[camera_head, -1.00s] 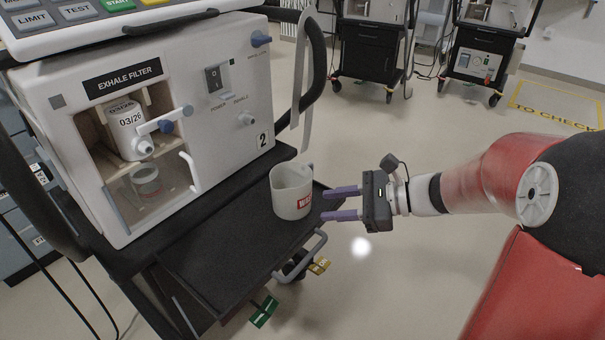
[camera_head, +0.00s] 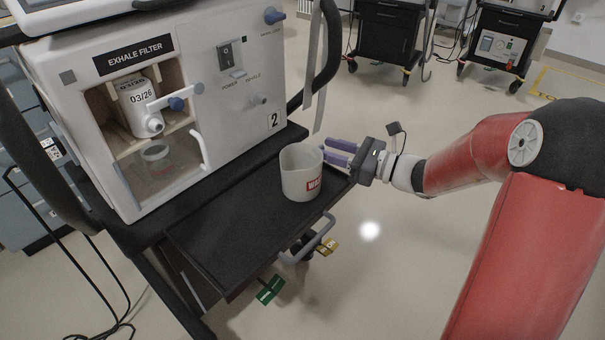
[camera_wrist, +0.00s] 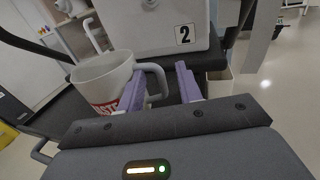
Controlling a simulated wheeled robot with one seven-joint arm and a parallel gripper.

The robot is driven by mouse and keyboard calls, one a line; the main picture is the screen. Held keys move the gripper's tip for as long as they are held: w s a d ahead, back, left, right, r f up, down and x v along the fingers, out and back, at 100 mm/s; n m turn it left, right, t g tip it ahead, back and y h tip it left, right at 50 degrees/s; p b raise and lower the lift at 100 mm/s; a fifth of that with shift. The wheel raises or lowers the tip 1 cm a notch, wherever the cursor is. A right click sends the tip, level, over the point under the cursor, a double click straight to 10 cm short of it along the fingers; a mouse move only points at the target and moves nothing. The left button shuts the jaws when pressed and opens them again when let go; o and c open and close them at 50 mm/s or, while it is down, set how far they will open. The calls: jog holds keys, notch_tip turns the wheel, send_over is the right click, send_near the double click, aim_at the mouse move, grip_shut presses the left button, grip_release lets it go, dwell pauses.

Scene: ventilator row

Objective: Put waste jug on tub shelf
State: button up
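The waste jug (camera_head: 300,178) is a white open-topped jug with a red label. It stands upright on the black tray (camera_head: 225,235) in front of the ventilator. In the wrist view the jug (camera_wrist: 97,82) is at left, with its handle (camera_wrist: 157,72) reaching across the space between the finger tips. No shelf is marked as the tub shelf.
The ventilator (camera_head: 235,120) stands behind the tray. Its exhale filter compartment holds a white canister (camera_head: 138,108) above a small clear tub (camera_head: 157,158). A grey rail (camera_head: 310,245) with tags sticks out from the tray's front. Other carts (camera_head: 385,40) stand far back.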

grip_shut()
jog(key=shift+r, duration=0.2)
dwell(0.5)
